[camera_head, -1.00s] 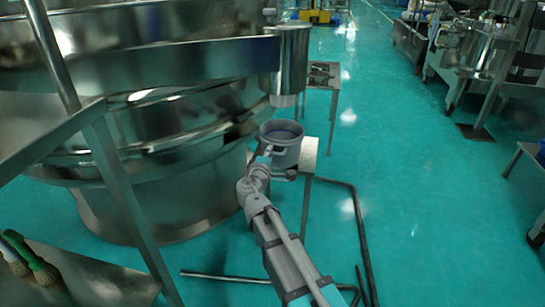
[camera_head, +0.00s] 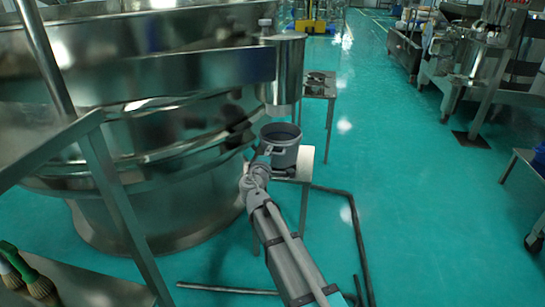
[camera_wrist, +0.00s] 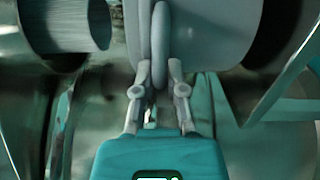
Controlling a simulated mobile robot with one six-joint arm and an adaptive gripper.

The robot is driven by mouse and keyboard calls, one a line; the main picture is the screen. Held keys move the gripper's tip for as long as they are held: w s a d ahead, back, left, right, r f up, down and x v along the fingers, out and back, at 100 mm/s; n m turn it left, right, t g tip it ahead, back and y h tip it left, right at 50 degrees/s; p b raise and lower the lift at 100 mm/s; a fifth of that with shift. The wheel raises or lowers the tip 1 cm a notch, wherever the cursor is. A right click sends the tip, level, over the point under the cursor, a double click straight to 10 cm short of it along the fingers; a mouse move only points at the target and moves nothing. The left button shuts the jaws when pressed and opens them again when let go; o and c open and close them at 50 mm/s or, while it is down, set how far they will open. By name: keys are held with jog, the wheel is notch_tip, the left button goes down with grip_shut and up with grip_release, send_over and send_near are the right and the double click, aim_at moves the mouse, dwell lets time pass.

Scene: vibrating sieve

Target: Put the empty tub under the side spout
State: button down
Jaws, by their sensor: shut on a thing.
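The grey round tub (camera_head: 282,148) looks empty inside and is roughly upright. My gripper (camera_head: 262,160) is at its near left side. In the wrist view my gripper (camera_wrist: 160,75) is shut on the tub's handle (camera_wrist: 160,40), with the grey tub wall (camera_wrist: 210,30) behind it. The side spout (camera_head: 283,75) is a steel cylinder on the right side of the big sieve. The tub shows just below the spout's lower end, with a small gap in the picture.
The steel sieve (camera_head: 150,150) fills the left. A second small table (camera_head: 318,84) stands behind the spout. A dark bar frame (camera_head: 358,235) lies on the floor at the right. Brushes (camera_head: 28,272) lie on a bench at lower left.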

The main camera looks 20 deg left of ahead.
jog(key=shift+w+a, duration=0.2)
jog(key=shift+w, duration=0.55)
jog(key=shift+w+a, duration=0.15)
jog(key=shift+w, duration=0.55)
jog(key=shift+s+f+b, duration=0.1)
jog(key=shift+f+b, duration=0.4)
jog(key=shift+b, duration=0.05)
jog(key=shift+f+b, duration=0.35)
jog(key=c, duration=0.6)
grip_release()
jog(key=shift+s, duration=0.15)
